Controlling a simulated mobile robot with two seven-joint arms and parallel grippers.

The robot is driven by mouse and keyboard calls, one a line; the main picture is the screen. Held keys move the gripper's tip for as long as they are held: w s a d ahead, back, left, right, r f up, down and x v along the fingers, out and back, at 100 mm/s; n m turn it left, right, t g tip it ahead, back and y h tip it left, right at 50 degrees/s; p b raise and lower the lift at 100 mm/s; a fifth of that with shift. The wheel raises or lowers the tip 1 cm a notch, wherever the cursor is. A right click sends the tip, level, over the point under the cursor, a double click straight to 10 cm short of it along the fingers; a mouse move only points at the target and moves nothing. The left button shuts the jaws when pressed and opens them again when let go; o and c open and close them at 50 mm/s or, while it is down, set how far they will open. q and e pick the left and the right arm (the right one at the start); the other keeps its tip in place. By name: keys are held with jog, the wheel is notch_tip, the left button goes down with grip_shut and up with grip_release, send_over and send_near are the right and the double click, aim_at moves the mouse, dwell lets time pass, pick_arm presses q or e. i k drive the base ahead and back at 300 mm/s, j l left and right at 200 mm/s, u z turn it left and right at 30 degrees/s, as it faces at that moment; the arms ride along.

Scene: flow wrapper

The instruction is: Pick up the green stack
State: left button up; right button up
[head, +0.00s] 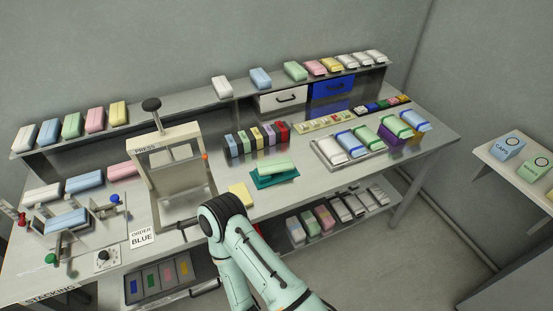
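A pale green stack (276,166) lies on a teal holder (262,182) in the middle of the table. Other pale green packs stand on the back shelf (295,70), on the left shelf (72,125) and in the grey tray at the right (367,135). Which one the task names cannot be told. One of my mint arms rises from the bottom middle, with its dark joint in front of the table edge. No gripper fingers show clearly, and nothing is seen to hold the green stack.
A press (165,150) stands left of the teal holder. A yellow pack (240,195) lies close to my arm. Several coloured packs (256,138) stand in a row behind the holder. A blue drawer (333,88) is under the back shelf. Some table surface right of the holder is bare.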

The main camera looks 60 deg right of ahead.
aim_at(271, 167)
jog(key=k+l+u, duration=0.15)
jog(key=k+l, duration=0.15)
jog(key=l, duration=0.15)
jog(key=k+l+u, duration=0.15)
jog(key=k+l, duration=0.15)
jog(key=l, duration=0.15)
jog(key=k+l, duration=0.65)
jog(key=l, duration=0.25)
jog(key=u, duration=0.05)
